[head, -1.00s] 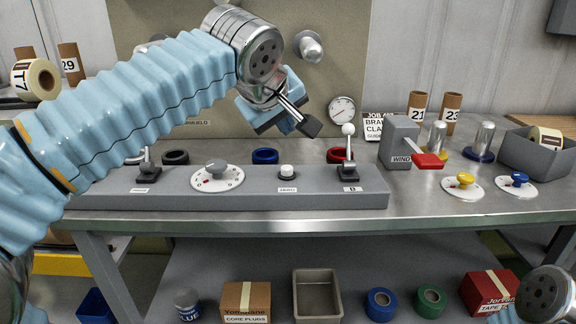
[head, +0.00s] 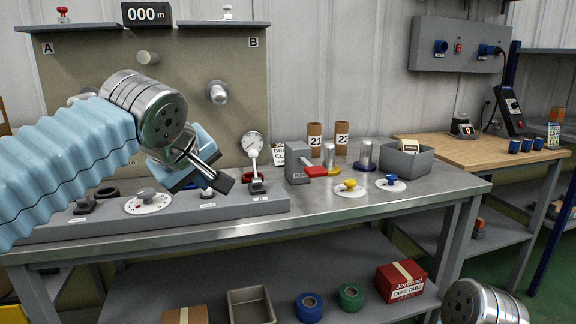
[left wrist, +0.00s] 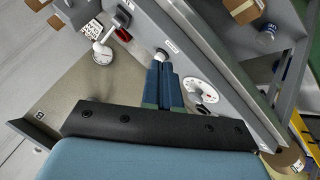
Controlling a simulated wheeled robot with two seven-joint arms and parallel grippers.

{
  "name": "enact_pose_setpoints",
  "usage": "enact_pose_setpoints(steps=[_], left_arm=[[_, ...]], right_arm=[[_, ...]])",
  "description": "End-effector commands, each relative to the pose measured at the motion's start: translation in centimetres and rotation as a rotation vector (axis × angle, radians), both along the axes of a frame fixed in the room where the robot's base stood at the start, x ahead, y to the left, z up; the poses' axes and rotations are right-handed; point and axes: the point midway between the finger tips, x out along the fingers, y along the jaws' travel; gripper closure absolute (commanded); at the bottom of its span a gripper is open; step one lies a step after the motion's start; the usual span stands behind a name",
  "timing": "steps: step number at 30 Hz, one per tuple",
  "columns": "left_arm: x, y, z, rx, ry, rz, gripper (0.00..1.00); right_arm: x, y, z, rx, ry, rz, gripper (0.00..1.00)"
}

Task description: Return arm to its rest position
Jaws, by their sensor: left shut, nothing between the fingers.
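My left gripper (head: 222,184) hangs in front of the backboard, above the grey control strip (head: 170,220) on the bench. Its fingers are together with nothing between them, and they also show in the left wrist view (left wrist: 162,88). In the head view the gripper hides part of the strip near the lever with the white ball (head: 253,155). In the left wrist view the white dial plate (left wrist: 201,90) lies just right of the fingers. A rounded metal joint of my right arm shows at the lower right of the head view; the right gripper is out of frame.
The steel bench (head: 330,208) carries a grey block with a red lever (head: 299,165), yellow and blue knobs and a grey bin (head: 405,160). A wooden side table (head: 470,150) stands right. The bench's front strip is bare.

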Motion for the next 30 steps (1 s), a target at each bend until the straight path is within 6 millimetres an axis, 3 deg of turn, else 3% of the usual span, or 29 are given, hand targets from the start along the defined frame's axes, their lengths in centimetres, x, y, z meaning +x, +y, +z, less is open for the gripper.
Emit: enact_pose_setpoints(steps=[11,14,20,23,26,30], left_arm=[[2.7,-2.9,-6.2,0.089,0.058,-0.114,1.0],[3.5,-3.8,-8.8,0.115,0.082,-0.159,1.0],[5.2,-5.6,-16.3,0.167,0.151,-0.27,1.0],[5.8,-6.3,-21.8,0.189,0.203,-0.343,1.0],[5.7,-6.6,-29.7,0.197,0.276,-0.433,1.0],[2.9,-6.3,-41.9,0.166,0.384,-0.553,1.0]], right_arm=[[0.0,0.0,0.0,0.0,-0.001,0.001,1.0],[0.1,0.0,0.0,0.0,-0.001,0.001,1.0],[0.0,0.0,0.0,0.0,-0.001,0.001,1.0],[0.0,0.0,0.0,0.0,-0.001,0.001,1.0],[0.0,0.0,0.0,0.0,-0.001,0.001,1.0],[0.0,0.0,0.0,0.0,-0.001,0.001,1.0]])
